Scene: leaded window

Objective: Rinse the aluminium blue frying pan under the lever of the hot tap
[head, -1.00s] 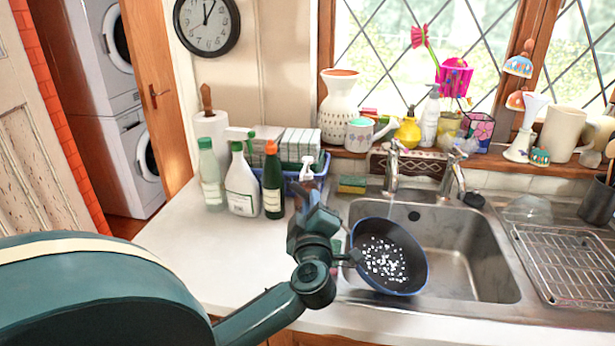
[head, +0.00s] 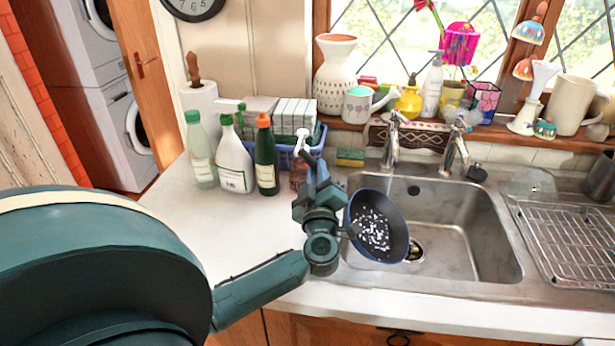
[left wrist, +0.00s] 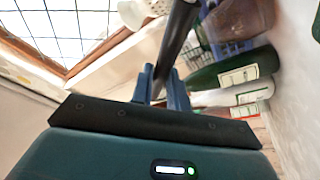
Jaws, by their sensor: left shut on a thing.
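The frying pan (head: 378,226), dark inside with a blue rim, is tilted over the left part of the sink (head: 470,240). White specks or droplets lie inside it. My left gripper (head: 348,230) is shut on its handle at the pan's left side. In the left wrist view the two fingers (left wrist: 161,88) close on the dark handle (left wrist: 178,38). Two chrome taps stand behind the sink: a left tap (head: 392,145) above and behind the pan, and a right tap (head: 455,150). I cannot tell which is hot. My right gripper is not in view.
Bottles (head: 234,160) and a blue basket (head: 300,140) stand on the counter left of the sink. A yellow-green sponge (head: 350,158) lies behind. A wire rack (head: 570,245) is at the right. The sill holds vases and mugs. The front-left counter is clear.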

